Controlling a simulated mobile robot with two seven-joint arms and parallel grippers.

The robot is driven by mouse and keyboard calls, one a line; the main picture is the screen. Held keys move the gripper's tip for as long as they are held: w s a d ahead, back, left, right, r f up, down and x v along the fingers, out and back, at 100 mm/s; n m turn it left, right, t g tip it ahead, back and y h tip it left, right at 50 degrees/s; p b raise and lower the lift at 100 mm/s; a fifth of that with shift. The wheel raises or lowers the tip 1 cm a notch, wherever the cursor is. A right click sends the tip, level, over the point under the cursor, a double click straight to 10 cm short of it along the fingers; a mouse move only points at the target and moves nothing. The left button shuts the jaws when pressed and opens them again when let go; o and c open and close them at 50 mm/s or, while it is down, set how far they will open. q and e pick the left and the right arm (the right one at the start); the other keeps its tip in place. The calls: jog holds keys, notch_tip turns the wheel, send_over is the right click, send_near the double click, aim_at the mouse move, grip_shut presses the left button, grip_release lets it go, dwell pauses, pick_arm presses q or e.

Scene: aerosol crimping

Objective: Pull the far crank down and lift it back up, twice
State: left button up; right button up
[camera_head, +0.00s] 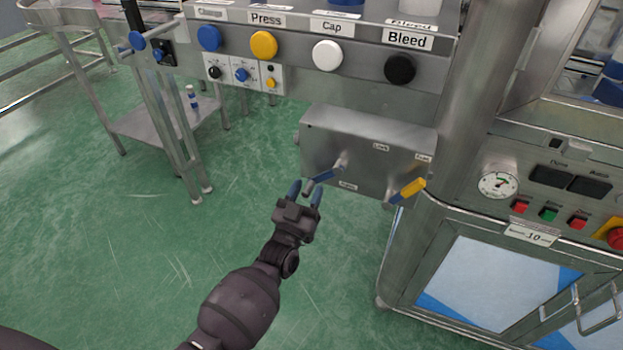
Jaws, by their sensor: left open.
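A steel box (325,135) under the panel bears two cranks. The blue-sleeved crank (321,176) is on its front, with the handle slanting down and left from its pivot. The yellow-handled crank (410,190) is at the box's right end. My left gripper (305,191) is open, fingers pointing up the picture, right at the free end of the blue crank. The crank's tip appears between the two blue-tipped fingers; I cannot tell whether they touch it. The frame does not make clear which crank counts as far. My right gripper is not in view.
Above the box is a panel with big blue (209,38), yellow (264,45), white (326,55) and black (400,69) knobs. A steel cabinet (410,265) with a gauge (498,185) and buttons stands right. A small steel table (150,122) stands left. Green floor is open at lower left.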

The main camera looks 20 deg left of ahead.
pick_arm(q)
jog(key=shift+w+r, duration=0.15)
jog(key=shift+w, duration=0.2)
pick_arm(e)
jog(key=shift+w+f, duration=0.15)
pick_arm(q)
jog(key=shift+s, duration=0.1)
jog(key=shift+c, duration=0.8)
grip_shut()
jog(key=shift+r, duration=0.1)
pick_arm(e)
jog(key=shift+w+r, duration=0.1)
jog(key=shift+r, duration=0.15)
pick_arm(q)
jog(key=shift+r, duration=0.1)
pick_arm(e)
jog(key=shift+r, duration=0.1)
